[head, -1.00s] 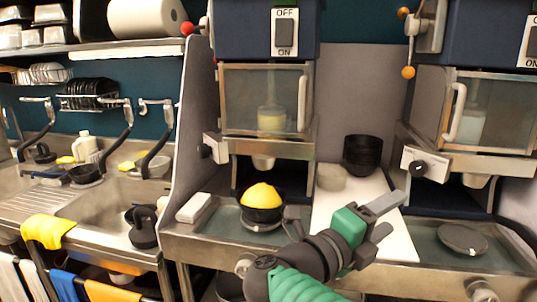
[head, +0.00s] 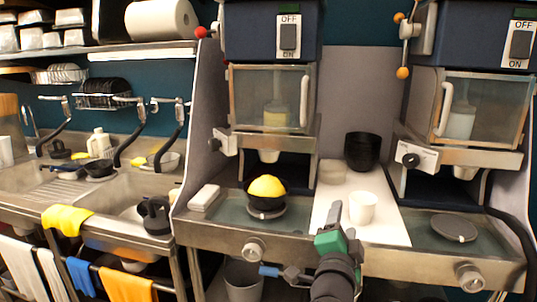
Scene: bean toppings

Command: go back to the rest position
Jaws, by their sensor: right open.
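My right gripper (head: 345,222) comes up from the bottom of the head view, with green and grey parts. It is open and empty, in front of the white board's near edge. A white cup (head: 363,208) stands on the board just beyond and to the right of it. A black bowl (head: 266,203) heaped with yellow topping sits under the left dispenser (head: 270,100), left of the gripper.
A stack of black bowls (head: 362,151) stands at the back of the white board (head: 390,227). A second dispenser (head: 478,110) is at the right, with a dark round plate (head: 454,228) below it. Sinks (head: 125,203) and hanging towels are at the left. A grey bin (head: 243,280) is below the counter.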

